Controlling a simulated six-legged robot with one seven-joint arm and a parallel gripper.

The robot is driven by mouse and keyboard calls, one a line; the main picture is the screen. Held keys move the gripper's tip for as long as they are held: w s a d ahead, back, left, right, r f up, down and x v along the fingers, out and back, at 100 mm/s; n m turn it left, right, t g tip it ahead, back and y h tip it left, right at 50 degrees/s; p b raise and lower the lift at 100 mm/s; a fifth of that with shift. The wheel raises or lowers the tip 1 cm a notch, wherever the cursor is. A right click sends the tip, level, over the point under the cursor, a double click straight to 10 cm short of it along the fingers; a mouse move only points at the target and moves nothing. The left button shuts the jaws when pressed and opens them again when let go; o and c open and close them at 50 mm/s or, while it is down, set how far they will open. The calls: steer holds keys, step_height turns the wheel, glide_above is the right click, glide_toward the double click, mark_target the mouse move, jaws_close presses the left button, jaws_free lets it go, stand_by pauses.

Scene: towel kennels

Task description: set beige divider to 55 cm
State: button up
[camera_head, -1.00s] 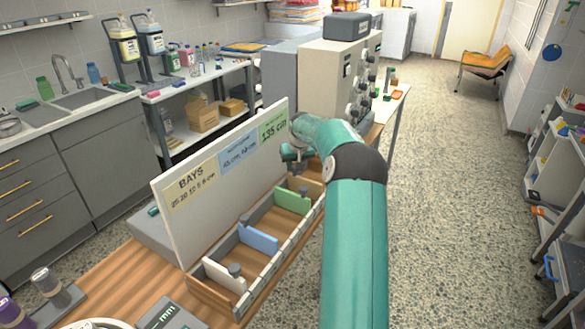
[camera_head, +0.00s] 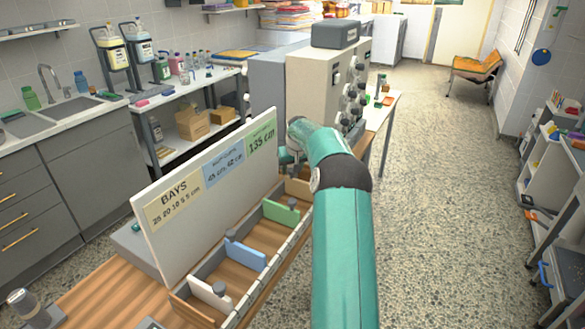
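A long tray with a ruled front rail (camera_head: 262,278) holds upright dividers across its width. From near to far they are an off-white one (camera_head: 209,294), a blue one (camera_head: 246,256), a green one (camera_head: 281,212) and a tan one (camera_head: 298,187) partly behind my arm. I cannot tell for sure whether the off-white or the tan one is the beige divider. My gripper (camera_head: 287,157) is above the tray's far end, near the tan divider and the sign board. My own arm mostly hides it, so its fingers do not show clearly.
A sign board (camera_head: 205,196) headed "BAYS" stands along the tray's back edge, with yellow, blue and green labels; the green one reads 135 cm. A beige machine with knobs (camera_head: 318,85) stands beyond. Shelves (camera_head: 550,190) stand at right. The floor (camera_head: 440,180) between is clear.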

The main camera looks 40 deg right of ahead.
steer(key=shift+r, duration=0.1)
steer(key=v, duration=1.3)
steer(key=shift+s+a+r, duration=0.2)
steer(key=shift+r, duration=0.05)
steer(key=s+a+r+n, duration=0.1)
steer(key=s+a+r, duration=0.2)
steer(key=a, duration=0.7)
steer(key=s+a+r+n, duration=0.1)
steer(key=s+a+r, duration=0.25)
steer(key=a, duration=0.65)
steer(key=s+a+r+n, duration=0.15)
steer(key=a+r, duration=0.25)
steer(key=a, duration=0.6)
steer(key=shift+n+t+y, duration=0.65)
steer(key=shift+t+y, duration=0.15)
steer(key=shift+y, duration=0.1)
steer(key=s+a+f, duration=0.2)
steer(key=s+a, duration=0.3)
steer(key=s, duration=0.2)
steer(key=s+a+f, duration=0.3)
steer(key=s+a, duration=0.2)
steer(key=s, duration=0.3)
steer(key=s+a+f, duration=0.2)
steer(key=s+a, duration=0.3)
steer(key=s, duration=0.3)
steer(key=shift+s+f, duration=0.2)
